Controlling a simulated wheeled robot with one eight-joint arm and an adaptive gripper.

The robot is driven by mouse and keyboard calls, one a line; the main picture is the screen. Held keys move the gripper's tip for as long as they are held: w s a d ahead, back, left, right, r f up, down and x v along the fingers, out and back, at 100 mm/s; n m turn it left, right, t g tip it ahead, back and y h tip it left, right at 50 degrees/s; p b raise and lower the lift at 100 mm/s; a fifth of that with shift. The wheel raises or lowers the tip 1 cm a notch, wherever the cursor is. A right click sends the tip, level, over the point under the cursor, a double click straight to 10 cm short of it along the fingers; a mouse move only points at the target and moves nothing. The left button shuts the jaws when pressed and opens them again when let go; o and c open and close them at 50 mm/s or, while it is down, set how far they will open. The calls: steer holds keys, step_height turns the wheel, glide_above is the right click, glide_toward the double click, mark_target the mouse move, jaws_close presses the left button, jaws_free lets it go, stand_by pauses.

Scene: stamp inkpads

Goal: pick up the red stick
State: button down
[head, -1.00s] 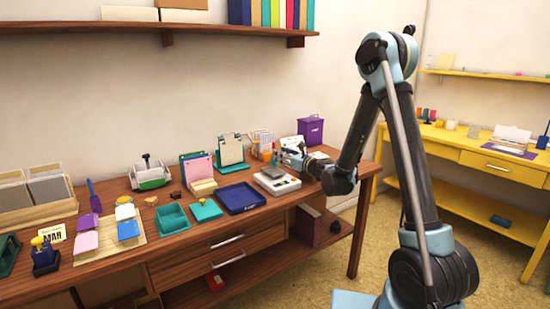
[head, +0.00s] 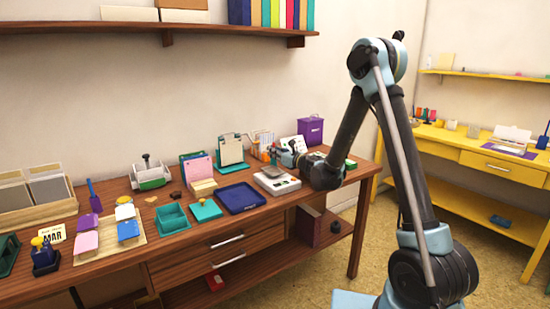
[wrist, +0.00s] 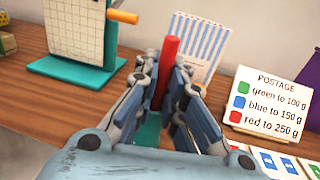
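The red stick (wrist: 167,62) stands slightly tilted in the wrist view, between the two fingers of my gripper (wrist: 164,82). Its upper end sticks out past the fingertips, and its lower part is hidden by the fingers. The fingers look apart, with a green surface (wrist: 150,130) showing in the gap; whether either finger touches the stick is hard to see. In the head view my gripper (head: 283,154) is at the right end of the wooden desk, and the stick is too small there to make out clearly.
A teal stand with a grid sheet (wrist: 75,30) is left of the fingers. A blue-striped card (wrist: 198,45) stands close behind the stick, and a postage sign (wrist: 270,103) is at right. A white scale (head: 277,183) and blue tray (head: 241,198) lie nearby on the desk.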

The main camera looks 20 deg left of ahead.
stand_by(0.3)
step_height(320, 180, up, 10)
stand_by(0.6)
stand_by(0.5)
